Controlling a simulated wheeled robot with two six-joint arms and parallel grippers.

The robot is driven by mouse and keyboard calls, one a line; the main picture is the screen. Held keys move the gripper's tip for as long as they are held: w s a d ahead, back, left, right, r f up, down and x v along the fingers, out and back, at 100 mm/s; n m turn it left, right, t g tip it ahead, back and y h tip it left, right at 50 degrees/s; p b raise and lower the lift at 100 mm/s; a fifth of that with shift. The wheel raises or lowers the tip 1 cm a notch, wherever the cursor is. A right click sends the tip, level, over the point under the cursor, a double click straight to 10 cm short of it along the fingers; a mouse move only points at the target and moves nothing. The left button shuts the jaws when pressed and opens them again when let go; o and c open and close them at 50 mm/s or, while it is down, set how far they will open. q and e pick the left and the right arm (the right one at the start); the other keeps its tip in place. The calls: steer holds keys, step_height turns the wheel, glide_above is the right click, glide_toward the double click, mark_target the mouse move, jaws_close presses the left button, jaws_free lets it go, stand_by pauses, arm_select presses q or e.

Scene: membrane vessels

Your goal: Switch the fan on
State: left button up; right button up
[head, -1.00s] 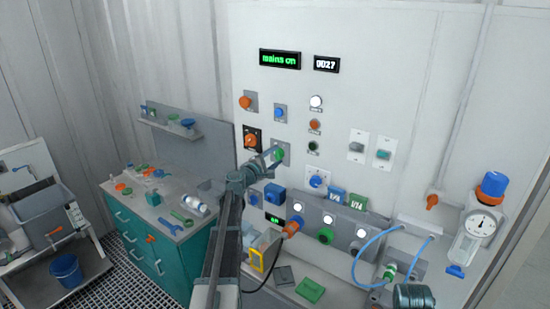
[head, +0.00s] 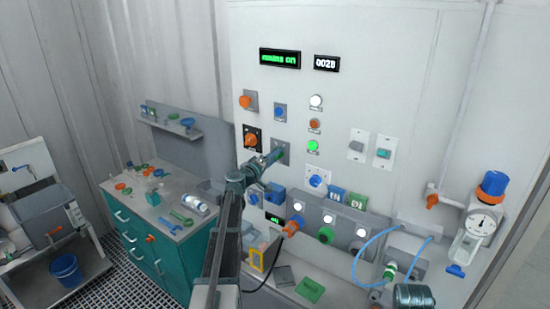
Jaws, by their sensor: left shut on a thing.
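The upright panel (head: 400,90) carries knobs, lamps and switches. My left gripper (head: 273,156) reaches up to a grey square plate (head: 286,145) on it and is shut on the green knob there. The fingers hide most of that knob. Above the plate are a blue button (head: 280,112) and an orange knob (head: 248,102). A green lamp (head: 313,146) to the right of the plate is lit. The green text display (head: 279,59) ends in "on", its first word unclear, and the counter (head: 326,63) reads 0028. I cannot tell which control is the fan's.
Below the gripper, a grey box (head: 342,222) with lit white buttons juts out from the panel. Two switches (head: 357,145) (head: 384,152) sit to the right. A teal cabinet (head: 150,250) with loose tools stands at left. A gauge (head: 481,224) hangs at right.

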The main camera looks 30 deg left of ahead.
arm_select(q)
steer(key=shift+m, duration=0.5)
steer(key=o, duration=1.4)
steer(key=shift+c, duration=0.2)
steer(key=s+a, duration=0.1)
steer(key=s, duration=1.3)
steer(key=shift+w, duration=0.1)
